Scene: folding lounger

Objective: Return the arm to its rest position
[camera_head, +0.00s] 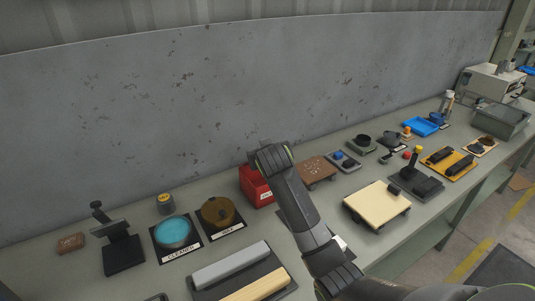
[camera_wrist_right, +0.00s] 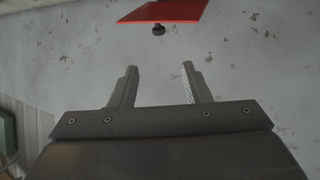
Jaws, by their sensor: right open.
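My right arm (camera_head: 300,215) reaches in from the lower right in the head view. It is bent, with its upper link raised in front of the bench and its top end beside the red box (camera_head: 255,185). The fingers cannot be made out there. In the right wrist view my right gripper (camera_wrist_right: 159,82) is open, with its two fingers apart and nothing between them. A red panel with a dark knob (camera_wrist_right: 165,12) shows beyond the fingertips, apart from them. My left gripper is not in view.
The long bench holds a teal dish (camera_head: 173,232), a brown dish (camera_head: 217,212), a black stand (camera_head: 120,245), grey and yellow bars (camera_head: 232,264), a cream board (camera_head: 376,203) and a blue tray (camera_head: 421,126). A grey wall panel (camera_head: 180,110) stands behind. The air above the bench's left part is clear.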

